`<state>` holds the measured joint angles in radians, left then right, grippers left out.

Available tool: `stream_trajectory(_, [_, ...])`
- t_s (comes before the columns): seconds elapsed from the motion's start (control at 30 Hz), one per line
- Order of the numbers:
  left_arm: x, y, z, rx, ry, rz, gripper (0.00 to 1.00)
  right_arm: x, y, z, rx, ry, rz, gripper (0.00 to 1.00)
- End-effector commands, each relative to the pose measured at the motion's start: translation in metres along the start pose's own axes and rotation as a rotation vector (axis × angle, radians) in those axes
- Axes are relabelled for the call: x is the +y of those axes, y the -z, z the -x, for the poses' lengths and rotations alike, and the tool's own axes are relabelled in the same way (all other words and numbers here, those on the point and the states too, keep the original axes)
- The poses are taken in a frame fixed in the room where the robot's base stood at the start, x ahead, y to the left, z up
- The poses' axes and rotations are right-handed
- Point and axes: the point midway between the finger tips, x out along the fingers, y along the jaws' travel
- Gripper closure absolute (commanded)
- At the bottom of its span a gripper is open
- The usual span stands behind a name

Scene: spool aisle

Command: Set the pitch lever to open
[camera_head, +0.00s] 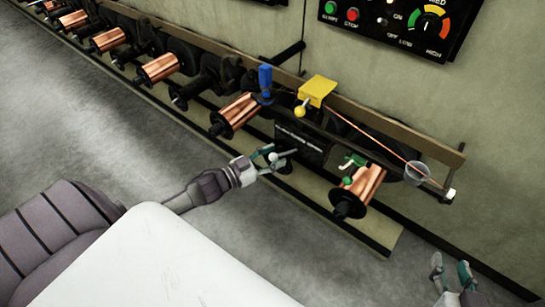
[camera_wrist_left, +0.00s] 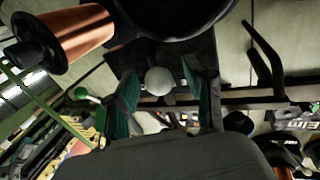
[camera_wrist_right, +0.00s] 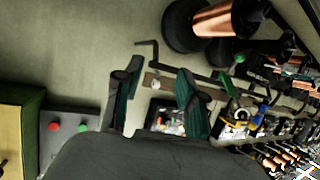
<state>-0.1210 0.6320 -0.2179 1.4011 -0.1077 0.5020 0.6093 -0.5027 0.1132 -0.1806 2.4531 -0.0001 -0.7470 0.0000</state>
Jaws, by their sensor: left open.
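A lever with a pale round knob (camera_head: 272,157) sits at the front of a dark labelled box (camera_head: 302,142) on the spool rail. The label is too small to read, so I cannot tell for sure that this is the pitch lever. My left gripper (camera_head: 270,154) is open around the knob. In the left wrist view the knob (camera_wrist_left: 158,80) shows between the two spread green fingers, with gaps on both sides. My right gripper (camera_head: 452,272) is open and empty, low at the right, away from the rail; its spread fingers show in the right wrist view (camera_wrist_right: 158,92).
Near the knob stand a blue handle (camera_head: 265,82), a yellow box (camera_head: 317,90) with a yellow knob (camera_head: 299,111), and a green lever (camera_head: 352,161). Copper spools (camera_head: 366,184) line the rail. A control panel (camera_head: 395,22) hangs on the wall. Grey floor is clear at left.

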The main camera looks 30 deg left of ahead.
Motion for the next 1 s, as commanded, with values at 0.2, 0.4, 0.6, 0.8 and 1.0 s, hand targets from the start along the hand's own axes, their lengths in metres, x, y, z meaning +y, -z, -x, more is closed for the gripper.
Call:
stream_trajectory(0.2, [0.0, 0.0, 0.0, 0.0, 0.0, 0.0, 0.62, 0.0, 0.0, 0.0, -0.001, 0.0, 0.0, 0.6])
stream_trajectory(0.4, [0.0, 0.0, 0.0, 0.0, 0.0, 0.0, 0.95, 0.0, 0.0, 0.0, -0.002, 0.0, 0.0, 0.6])
stream_trajectory(0.6, [0.0, 0.0, 0.001, 0.0, 0.0, 0.0, 1.0, 0.0, -0.001, 0.0, -0.003, 0.0, 0.0, 0.6])
stream_trajectory(0.8, [0.001, 0.0, -0.001, 0.0, 0.004, 0.001, 1.0, 0.0, -0.001, 0.0, -0.011, 0.0, 0.0, 0.6])
stream_trajectory(1.0, [0.01, 0.003, -0.009, 0.0, 0.037, 0.005, 1.0, 0.004, -0.025, 0.009, -0.153, -0.01, -0.001, 0.6])
